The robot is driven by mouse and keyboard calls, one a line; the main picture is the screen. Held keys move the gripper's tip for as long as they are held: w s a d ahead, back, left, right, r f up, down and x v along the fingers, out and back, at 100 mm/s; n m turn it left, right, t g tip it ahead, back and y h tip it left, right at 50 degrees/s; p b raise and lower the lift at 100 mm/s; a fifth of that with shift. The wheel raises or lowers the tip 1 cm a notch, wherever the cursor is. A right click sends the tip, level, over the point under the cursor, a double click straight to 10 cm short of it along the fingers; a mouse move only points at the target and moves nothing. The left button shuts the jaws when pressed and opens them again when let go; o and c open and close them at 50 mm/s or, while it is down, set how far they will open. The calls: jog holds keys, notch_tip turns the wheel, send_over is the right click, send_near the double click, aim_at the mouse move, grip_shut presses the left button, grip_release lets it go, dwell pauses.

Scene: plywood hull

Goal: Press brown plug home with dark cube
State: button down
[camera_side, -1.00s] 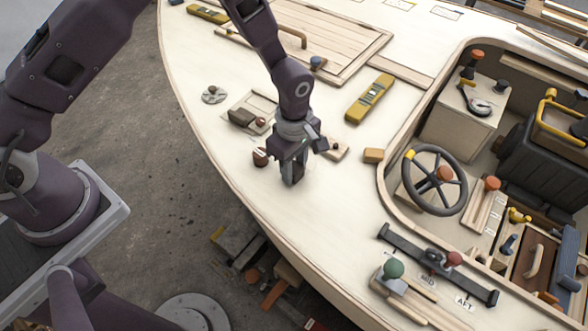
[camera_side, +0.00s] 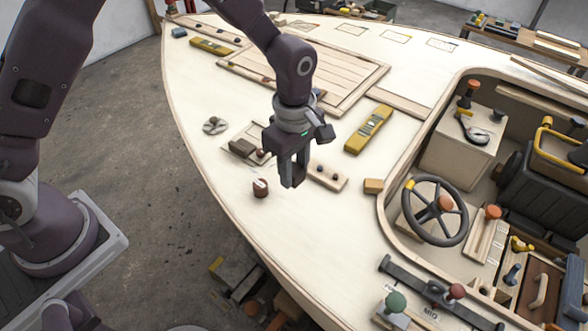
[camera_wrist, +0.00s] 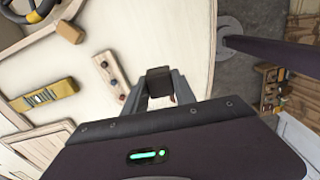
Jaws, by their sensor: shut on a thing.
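My gripper (camera_side: 291,181) is above the pale deck, its fingers pointing down. In the wrist view its fingers (camera_wrist: 159,84) are closed on the dark cube (camera_wrist: 159,78), which sits between the tips. In the side view the cube is hard to separate from the dark fingers. A short brown cylinder (camera_side: 260,188), which looks like the brown plug, stands upright on the deck just left of the gripper, apart from it. In the wrist view only a small reddish-brown patch shows behind the fingers. I cannot tell how deep the plug sits.
A wooden strip with dark pegs (camera_side: 327,175) lies right of the gripper. A tray with a brown block (camera_side: 242,148) is behind left. A yellow level (camera_side: 369,129) and small tan block (camera_side: 373,186) lie farther right, before the cockpit with a steering wheel (camera_side: 436,210). Front deck is clear.

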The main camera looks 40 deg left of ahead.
jog(key=w+d+f, duration=0.1)
jog(key=w, duration=0.6)
send_over(336, 176)
jog(key=shift+a+f, duration=0.15)
jog(key=shift+f, duration=2.75)
jog(key=shift+f, duration=0.9)
jog(key=shift+r, duration=2.3)
